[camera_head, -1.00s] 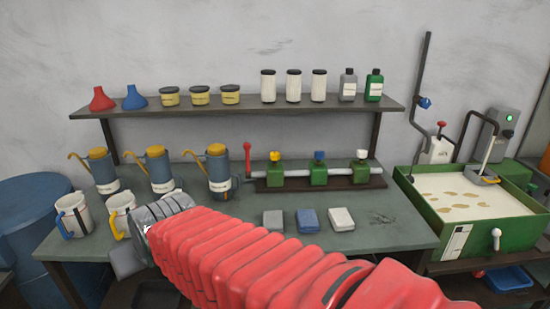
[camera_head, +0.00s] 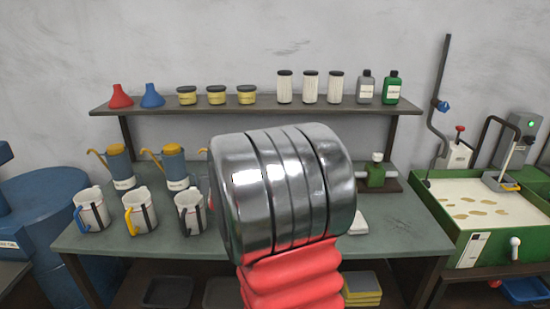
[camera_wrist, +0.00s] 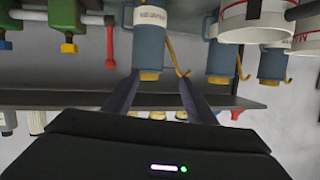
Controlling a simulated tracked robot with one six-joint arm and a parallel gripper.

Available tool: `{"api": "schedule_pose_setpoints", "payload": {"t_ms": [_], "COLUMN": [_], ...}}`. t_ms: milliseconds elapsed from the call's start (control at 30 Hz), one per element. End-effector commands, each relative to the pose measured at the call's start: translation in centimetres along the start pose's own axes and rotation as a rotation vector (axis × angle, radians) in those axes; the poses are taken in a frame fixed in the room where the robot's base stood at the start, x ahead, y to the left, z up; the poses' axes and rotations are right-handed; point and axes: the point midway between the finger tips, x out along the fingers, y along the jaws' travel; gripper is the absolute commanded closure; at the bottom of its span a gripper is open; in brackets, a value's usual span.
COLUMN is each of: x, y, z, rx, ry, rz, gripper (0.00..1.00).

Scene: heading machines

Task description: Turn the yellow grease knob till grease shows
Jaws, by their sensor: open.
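The yellow knob (camera_wrist: 68,48) sits on a green valve block (camera_wrist: 70,18) and shows at the upper left of the wrist view, which is upside down. In the head view it is hidden behind my arm's metal wrist section. My gripper (camera_wrist: 158,82) is open and empty. Its two fingers point towards a blue oil can (camera_wrist: 149,35) with a yellow lid, which appears between and beyond them. The knob is outside the fingers, to their left in the wrist view. My gripper is hidden in the head view. No grease is visible at the valve.
A red lever (camera_wrist: 110,45) stands between knob and oil can. A blue knob (camera_wrist: 4,44) is at the wrist view's left edge; a white knob (camera_head: 377,157) shows on the bench. Jugs (camera_head: 142,212) stand front left. A shelf (camera_head: 270,107) with jars and bottles runs behind.

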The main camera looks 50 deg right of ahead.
Motion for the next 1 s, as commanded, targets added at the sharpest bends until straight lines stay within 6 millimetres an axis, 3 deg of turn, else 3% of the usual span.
{"api": "schedule_pose_setpoints", "payload": {"t_ms": [200,500,700,1000], "x": [4.8,7.8,8.0,8.0], "y": [7.7,17.8,20.2,20.2], "z": [0.9,2.8,3.3,3.2], "rx": [0.015,0.000,-0.010,-0.010], "ry": [0.117,0.261,0.297,0.298], "rz": [0.166,0.385,0.439,0.440], "gripper": [0.49,0.49,0.49,0.49]}}
